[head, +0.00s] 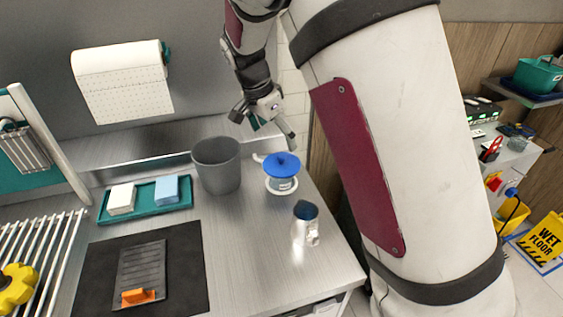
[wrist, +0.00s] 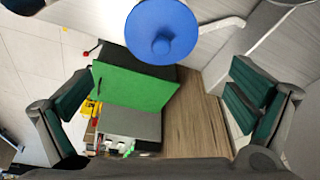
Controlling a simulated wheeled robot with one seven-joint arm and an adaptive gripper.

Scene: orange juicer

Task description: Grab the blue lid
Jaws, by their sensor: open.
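The blue lid (head: 282,163) is a round disc with a small knob. It sits on top of a juicer (head: 281,184) with a pale base and a side spout, near the right edge of the steel counter. In the wrist view the lid (wrist: 162,31) fills the top middle, knob facing the camera. My gripper (head: 268,124) is above and behind the lid in the head view, apart from it. In the wrist view my gripper's fingers (wrist: 155,110) are spread wide to left and right, with nothing between them. The lid lies beyond the fingers toward the top of that view.
A grey bin (head: 218,170) stands just left of the juicer. A teal tray (head: 110,214) with two sponges lies further left. A paper towel roll (head: 122,82) hangs on the wall.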

